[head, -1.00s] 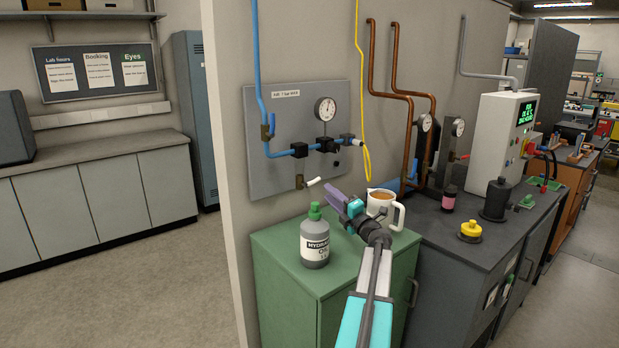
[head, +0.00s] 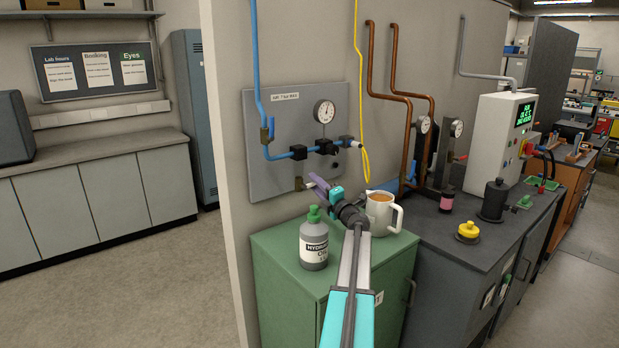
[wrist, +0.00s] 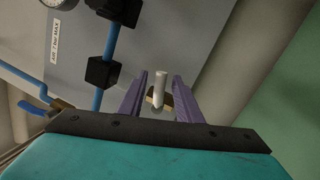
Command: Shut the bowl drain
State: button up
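The drain valve has a brass body (head: 298,184) low on the grey wall panel, below the black blocks on the blue pipe. Its white lever (wrist: 160,88) shows in the wrist view between my two purple fingers, with brass (wrist: 155,101) behind it. My gripper (head: 316,183) is at the drain in the head view and hides the lever there. It is open, with a finger on each side of the lever and visible gaps. The wrist view also shows my gripper (wrist: 160,80). I cannot tell how far the lever reaches in between the fingers.
The grey panel (head: 262,176) carries a gauge (head: 324,111) and a blue pipe (head: 278,155). On the green cabinet (head: 285,268) below stand a grey bottle (head: 314,245) and a white jug (head: 381,214), close to my arm. A yellow hose (head: 360,80) hangs to the right.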

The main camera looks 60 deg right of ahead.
jog(key=shift+p+x, duration=0.55)
jog(key=shift+x, duration=1.7)
grip_shut()
